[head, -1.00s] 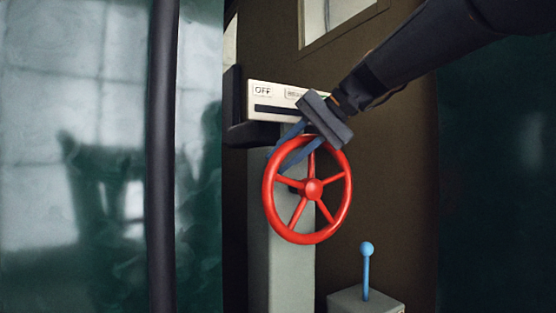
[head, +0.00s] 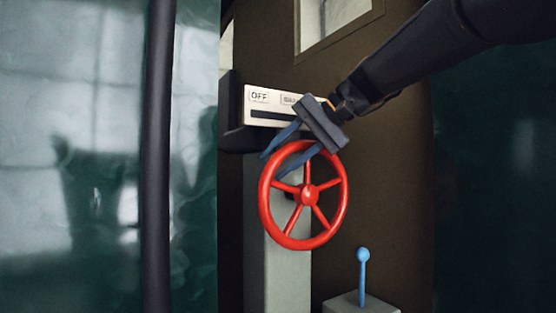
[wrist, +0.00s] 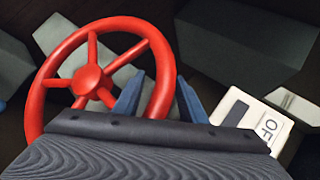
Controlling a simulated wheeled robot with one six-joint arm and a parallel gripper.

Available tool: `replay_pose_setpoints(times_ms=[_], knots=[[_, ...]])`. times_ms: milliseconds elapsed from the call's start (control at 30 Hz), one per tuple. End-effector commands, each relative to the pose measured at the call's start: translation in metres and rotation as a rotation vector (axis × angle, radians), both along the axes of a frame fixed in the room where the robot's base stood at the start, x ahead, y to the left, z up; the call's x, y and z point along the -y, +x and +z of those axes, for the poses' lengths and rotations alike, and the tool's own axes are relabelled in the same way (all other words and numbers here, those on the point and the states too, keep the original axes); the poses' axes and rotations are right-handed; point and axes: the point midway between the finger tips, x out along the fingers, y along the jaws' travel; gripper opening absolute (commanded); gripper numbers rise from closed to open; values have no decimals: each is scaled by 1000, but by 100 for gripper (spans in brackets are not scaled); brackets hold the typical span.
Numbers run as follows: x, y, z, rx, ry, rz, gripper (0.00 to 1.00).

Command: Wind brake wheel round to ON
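The red brake wheel (head: 344,212) with its spokes stands upright on a grey pillar in the head view; it also shows in the wrist view (wrist: 49,62). My gripper (head: 279,165) reaches in from the upper right, at the top left of the rim. In the wrist view, its blue fingers (wrist: 160,85) stand apart, one on each side of the rim, with small gaps showing. A cream indicator plate (head: 252,105) above the wheel reads OFF at its left. A second label is too blurred to read. My gripper hides the plate's right end, and I see no pointer.
A blue-knobbed lever (head: 363,275) rises from a grey box (head: 350,303) at the lower right. A dark vertical post (head: 158,160) stands at the left before a glossy green panel (head: 85,230). A window (head: 330,20) is above.

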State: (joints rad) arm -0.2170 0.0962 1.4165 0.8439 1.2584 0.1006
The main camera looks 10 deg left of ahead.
Motion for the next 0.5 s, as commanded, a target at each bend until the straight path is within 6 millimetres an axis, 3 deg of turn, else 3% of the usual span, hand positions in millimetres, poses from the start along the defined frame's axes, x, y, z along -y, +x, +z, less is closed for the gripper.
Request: replay_pose_setpoints(times_ms=[167,500], knots=[[5,-1,3,-1,0,1,38],[45,-9,35,2,0,-1,38]])
